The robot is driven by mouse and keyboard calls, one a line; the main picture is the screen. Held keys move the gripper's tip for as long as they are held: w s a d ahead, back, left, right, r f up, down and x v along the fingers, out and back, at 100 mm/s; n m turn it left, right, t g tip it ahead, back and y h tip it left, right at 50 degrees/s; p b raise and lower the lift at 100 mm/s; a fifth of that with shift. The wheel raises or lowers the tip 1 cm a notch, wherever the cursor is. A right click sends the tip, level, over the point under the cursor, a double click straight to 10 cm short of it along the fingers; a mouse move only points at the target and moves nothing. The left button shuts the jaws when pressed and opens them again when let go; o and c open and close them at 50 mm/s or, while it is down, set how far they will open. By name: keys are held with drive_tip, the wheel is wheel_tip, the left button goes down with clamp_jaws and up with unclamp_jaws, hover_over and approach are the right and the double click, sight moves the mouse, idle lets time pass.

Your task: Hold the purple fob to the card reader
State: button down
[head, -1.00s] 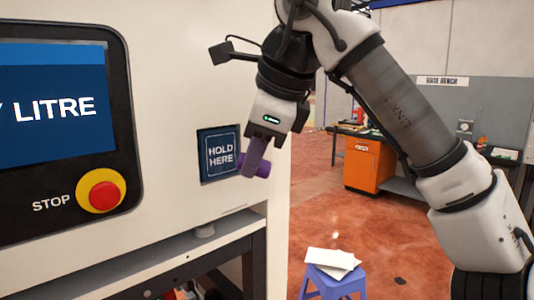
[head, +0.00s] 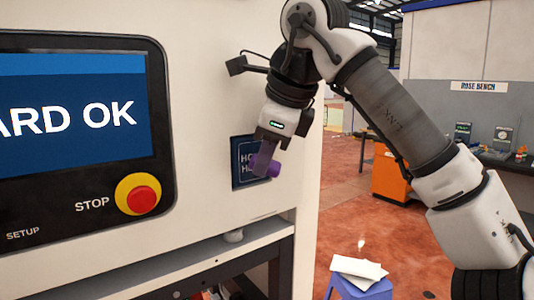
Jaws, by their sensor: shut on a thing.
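The card reader (head: 240,178) is a dark square panel on the cream machine front, with "HOLD HERE" lettering partly covered by my gripper. My gripper (head: 266,160) points down in front of it, shut on the purple fob (head: 273,169). The fob is right at the reader's right half; I cannot tell whether it touches the panel. The screen (head: 75,115) at the left reads "...ARD OK", its left end cut off by the picture's edge.
A red stop button (head: 142,199) on a yellow ring sits left of the reader. A ledge (head: 215,258) juts out below. A blue stool (head: 360,290) with papers (head: 358,268) stands at the lower right. An orange cabinet (head: 393,182) and benches stand behind.

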drive_tip(key=shift+s+d, duration=0.1)
drive_tip(key=s+d, duration=0.5)
drive_tip(key=s, duration=0.3)
drive_tip(key=shift+d+b, duration=0.35)
drive_tip(key=shift+b, duration=0.05)
